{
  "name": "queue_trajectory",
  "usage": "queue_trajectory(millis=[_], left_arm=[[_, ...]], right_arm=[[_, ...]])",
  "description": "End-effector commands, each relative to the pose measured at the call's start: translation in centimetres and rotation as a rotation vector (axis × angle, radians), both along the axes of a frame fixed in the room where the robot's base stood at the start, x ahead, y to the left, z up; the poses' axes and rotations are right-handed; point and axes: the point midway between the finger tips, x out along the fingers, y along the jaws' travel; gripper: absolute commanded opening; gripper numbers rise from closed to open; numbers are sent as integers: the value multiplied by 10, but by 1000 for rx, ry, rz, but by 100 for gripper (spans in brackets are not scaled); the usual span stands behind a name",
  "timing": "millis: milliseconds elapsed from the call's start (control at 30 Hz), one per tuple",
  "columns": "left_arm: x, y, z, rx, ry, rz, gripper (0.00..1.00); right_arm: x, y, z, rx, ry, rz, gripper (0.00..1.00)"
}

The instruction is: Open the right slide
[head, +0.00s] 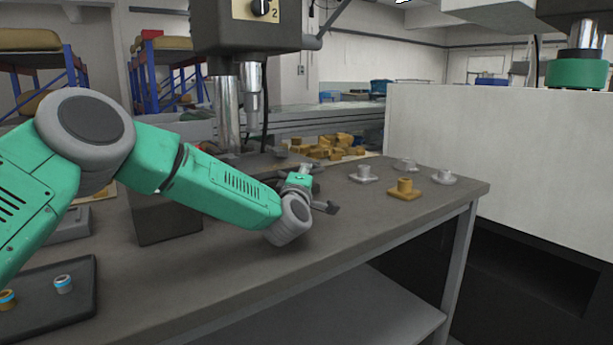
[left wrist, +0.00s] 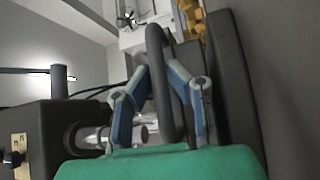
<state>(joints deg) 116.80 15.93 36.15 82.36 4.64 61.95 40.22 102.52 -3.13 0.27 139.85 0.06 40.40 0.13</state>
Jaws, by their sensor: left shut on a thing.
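My left arm comes in from the left, and its gripper (head: 318,200) is over the bench, turned away and small in the head view. In the left wrist view, the two blue-and-grey fingers (left wrist: 158,72) are closed around a dark curved bar (left wrist: 160,95), which looks like a handle. I cannot tell from these frames how far the slide that the bar may belong to is open. The dark machine head with a knob and the number 2 (head: 245,25) hangs above and behind the arm. My right gripper does not show.
The grey bench (head: 260,275) holds a yellow flanged part (head: 404,189) and pale flanged parts (head: 364,174) at right. Yellow pieces (head: 330,148) lie behind. A dark tray (head: 50,300) with small cups is front left. A large pale box (head: 500,150) stands right of the bench.

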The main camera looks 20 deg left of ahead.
Motion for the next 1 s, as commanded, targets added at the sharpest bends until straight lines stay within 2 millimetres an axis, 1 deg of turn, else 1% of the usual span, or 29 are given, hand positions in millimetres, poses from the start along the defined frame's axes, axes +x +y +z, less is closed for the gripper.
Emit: queue_trajectory(millis=[33,167,267,500,700,900,1000], left_arm=[[-2,-2,-3,1,5,-1,0],[-9,-13,-3,2,7,-5,0],[-22,-28,-3,2,10,-6,0],[-61,-79,-4,3,13,-8,0],[-91,-118,-5,3,14,-7,0],[-111,-143,-6,3,13,-5,0],[-117,-149,-7,3,14,-3,0]], right_arm=[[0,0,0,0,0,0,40],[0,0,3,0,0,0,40],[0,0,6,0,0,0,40],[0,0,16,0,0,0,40],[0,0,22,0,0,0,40],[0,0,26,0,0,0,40],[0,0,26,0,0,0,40]])
